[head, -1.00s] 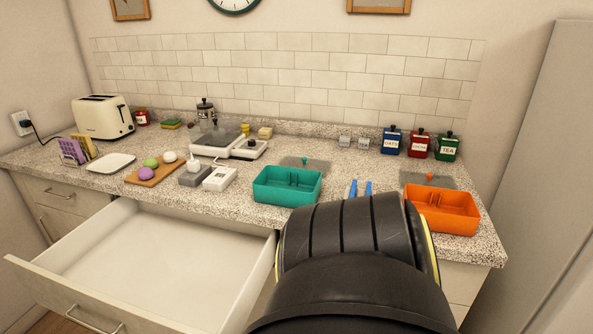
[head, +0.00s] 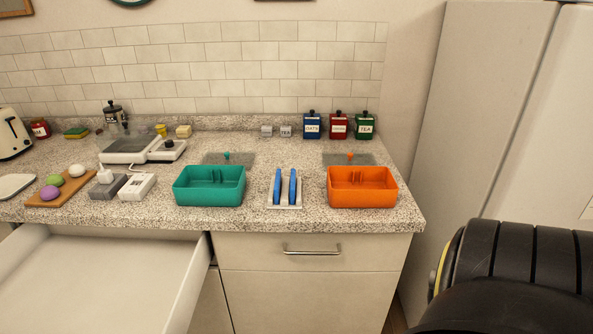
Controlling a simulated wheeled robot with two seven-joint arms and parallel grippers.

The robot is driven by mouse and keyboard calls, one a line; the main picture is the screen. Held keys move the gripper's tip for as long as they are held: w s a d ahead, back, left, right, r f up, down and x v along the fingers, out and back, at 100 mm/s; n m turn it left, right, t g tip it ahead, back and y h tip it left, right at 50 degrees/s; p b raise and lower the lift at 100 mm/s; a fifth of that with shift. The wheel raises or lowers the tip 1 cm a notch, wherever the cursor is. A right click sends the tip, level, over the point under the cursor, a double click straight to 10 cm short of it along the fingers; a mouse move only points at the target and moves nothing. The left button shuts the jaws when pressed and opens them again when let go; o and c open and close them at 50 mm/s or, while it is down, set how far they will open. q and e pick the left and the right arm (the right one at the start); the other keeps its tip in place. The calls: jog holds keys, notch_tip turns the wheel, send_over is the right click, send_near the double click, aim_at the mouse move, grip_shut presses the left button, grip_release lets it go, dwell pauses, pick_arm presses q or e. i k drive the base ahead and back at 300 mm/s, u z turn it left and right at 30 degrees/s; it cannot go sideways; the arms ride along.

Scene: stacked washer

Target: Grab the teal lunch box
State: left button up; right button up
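The teal lunch box (head: 209,193) sits open on the speckled counter, near its front edge, above the right end of the open drawer. It is upright and looks empty, with a divider inside. A flat grey lid with a teal knob (head: 227,157) lies behind it. One of my dark arm links shows at the lower right, well apart from the lunch box. Neither of my grippers is in view.
An orange lunch box (head: 362,188) stands to the right, with a rack of blue items (head: 285,188) between. A cutting board (head: 60,187) and chargers lie left. The open drawer (head: 100,285) juts out below. A tall cabinet (head: 470,120) stands at right.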

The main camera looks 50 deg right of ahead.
aim_at(221, 185)
jog(key=z, duration=0.5)
jog(key=i, duration=1)
